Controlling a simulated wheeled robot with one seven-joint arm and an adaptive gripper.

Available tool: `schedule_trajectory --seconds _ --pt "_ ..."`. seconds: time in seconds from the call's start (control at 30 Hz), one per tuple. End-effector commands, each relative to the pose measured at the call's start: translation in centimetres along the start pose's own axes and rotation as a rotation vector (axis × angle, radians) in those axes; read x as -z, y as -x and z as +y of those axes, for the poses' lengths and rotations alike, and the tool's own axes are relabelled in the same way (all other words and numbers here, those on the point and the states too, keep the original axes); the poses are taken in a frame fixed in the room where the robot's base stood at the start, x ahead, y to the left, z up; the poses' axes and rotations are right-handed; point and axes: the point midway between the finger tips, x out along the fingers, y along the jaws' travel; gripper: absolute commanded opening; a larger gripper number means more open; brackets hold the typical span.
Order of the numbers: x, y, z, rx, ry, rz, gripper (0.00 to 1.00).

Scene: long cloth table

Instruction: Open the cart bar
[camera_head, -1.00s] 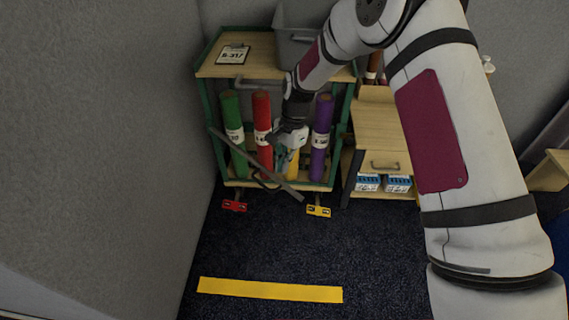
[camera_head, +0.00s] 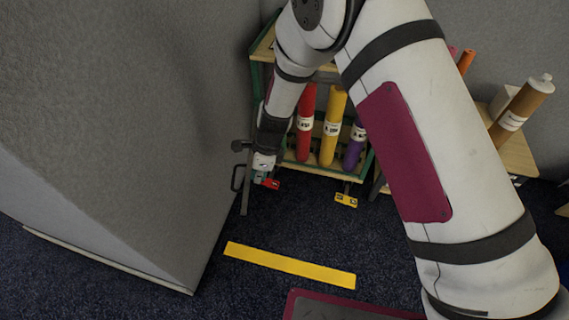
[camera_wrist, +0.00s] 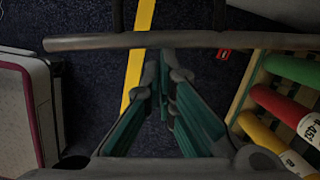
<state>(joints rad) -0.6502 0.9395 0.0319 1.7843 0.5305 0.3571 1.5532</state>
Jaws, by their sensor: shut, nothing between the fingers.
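The cart (camera_head: 262,50), with a green frame and wood shelves, stands against the back wall, partly hidden behind my arm. Its grey bar (camera_head: 244,196) hangs at the cart's left side, swung out from the front, with a dark loop handle (camera_head: 235,180) on it. The bar (camera_wrist: 110,41) crosses the top of the wrist view, past my fingertips. My gripper (camera_head: 263,175) is shut and empty beside the bar, on its right; whether it touches the bar is unclear. Its teal fingers (camera_wrist: 165,75) meet in the wrist view.
Red (camera_head: 306,122), yellow (camera_head: 333,127) and purple (camera_head: 355,146) tubes stand in the cart. A red pedal (camera_head: 271,184) and a yellow pedal (camera_head: 346,200) are at its base. A grey wall (camera_head: 120,130) is close on the left. Floor around the yellow strip (camera_head: 290,265) is clear.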

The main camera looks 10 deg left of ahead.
Motion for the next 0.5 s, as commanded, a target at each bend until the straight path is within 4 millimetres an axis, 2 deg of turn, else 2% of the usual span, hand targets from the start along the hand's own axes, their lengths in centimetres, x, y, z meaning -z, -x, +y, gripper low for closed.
schedule_trajectory --seconds 0.03,0.2,0.5 --pt "-1.4 0.0 0.3 0.005 -0.026 0.001 0.00" --pt "-4.5 -0.8 0.4 0.031 -0.127 0.002 0.00" --pt "-7.4 -1.7 0.1 0.053 -0.226 0.001 0.00"
